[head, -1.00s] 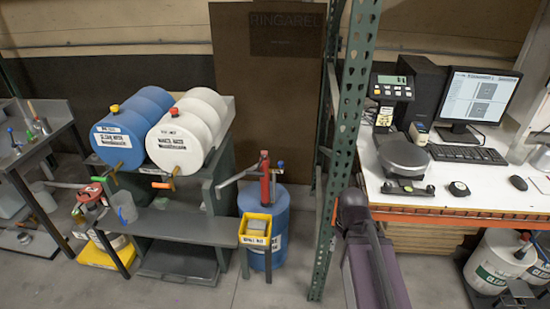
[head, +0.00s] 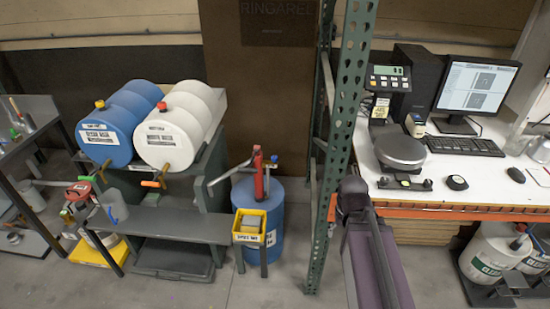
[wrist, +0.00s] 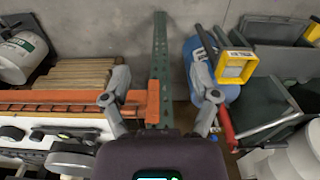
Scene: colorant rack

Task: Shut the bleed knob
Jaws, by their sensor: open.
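I cannot make out for certain which part is the bleed knob. A red hand pump (head: 259,177) stands on an upright blue drum (head: 268,205). My gripper (wrist: 162,70) is open and empty in the wrist view, its fingers on either side of a green post. The gripper is not visible in the head view.
A green rack post (head: 342,150) stands between the drums and a white bench (head: 450,190) with scale and computer. A yellow bin (head: 250,226) fronts the pump drum. A grey shelf (head: 175,226) runs below the lying drums. Bare floor shows around (head: 215,290).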

